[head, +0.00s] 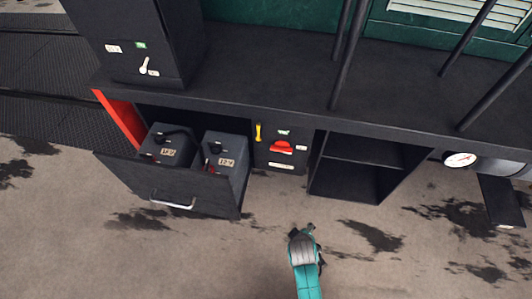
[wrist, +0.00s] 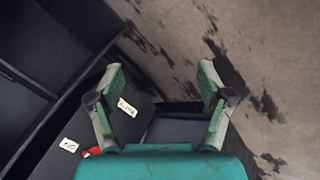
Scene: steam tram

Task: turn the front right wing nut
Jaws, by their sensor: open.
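Two grey batteries with 12 V labels sit in an open black drawer: the left battery (head: 170,140) and the right battery (head: 228,150). Small dark fittings and a bit of red show on them, but I cannot make out any wing nut clearly. My gripper (head: 306,230) is in front of the cabinet, to the right of the drawer, apart from the batteries. In the wrist view my gripper (wrist: 160,78) has its two fingers spread wide, with nothing held between them. Dark surfaces with white labels lie below the fingers there; the wing nut is not identifiable.
The drawer front (head: 170,185) with its metal handle (head: 172,202) juts out over the stained floor. A panel (head: 270,160) carries a red handle (head: 281,147) and a yellow lever (head: 258,132). An empty shelf (head: 350,180) stands right of it. Floor before the cabinet is free.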

